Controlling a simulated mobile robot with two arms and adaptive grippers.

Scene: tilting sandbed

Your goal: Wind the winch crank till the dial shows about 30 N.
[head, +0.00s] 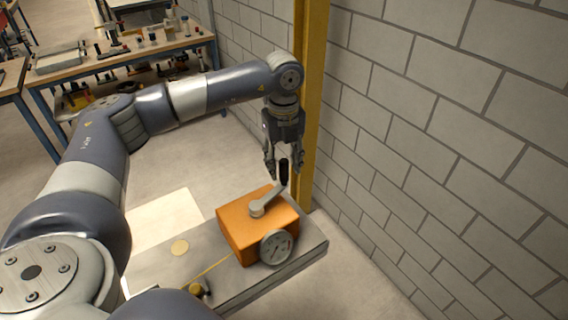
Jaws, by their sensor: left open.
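An orange winch box (241,231) sits on a grey bench slab. Its grey crank arm (264,203) lies on top and points up and right to an upright black handle (284,171). A round dial (276,247) is on the front of the box; its reading is too small to tell. A yellow line (215,267) runs from the box to a small brass fitting (199,289). My left gripper (284,168) points down with its fingers apart, around or just above the black handle; I cannot tell whether it touches. My right gripper is not in view.
A yellow post (311,90) and a block wall (430,130) stand close behind and right of my left gripper. A workbench with tools (125,58) is at the back left.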

